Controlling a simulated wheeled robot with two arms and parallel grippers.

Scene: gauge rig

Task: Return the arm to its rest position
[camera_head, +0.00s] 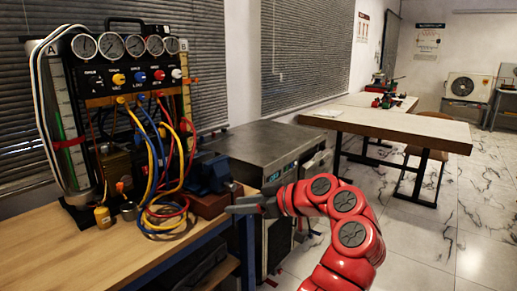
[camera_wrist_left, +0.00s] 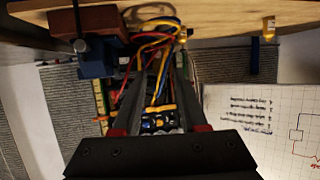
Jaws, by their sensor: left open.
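My red left arm (camera_head: 345,215) reaches up from the bottom of the head view and bends to the left. Its dark left gripper (camera_head: 236,207) is beside the right end of the wooden workbench (camera_head: 110,255), near the blue vise (camera_head: 210,175). In the left wrist view the fingers of the left gripper (camera_wrist_left: 175,55) are apart. I see nothing held between them; the hoses and the rig show behind. The gauge rig (camera_head: 130,80) stands upright on the bench with several dials. My right gripper is not in view.
Yellow, blue and red hoses (camera_head: 165,215) hang in front of the rig onto the bench. A grey metal cabinet (camera_head: 262,143) stands behind the gripper. A wooden table (camera_head: 400,125) is farther back. Marble floor (camera_head: 430,250) is open at the right.

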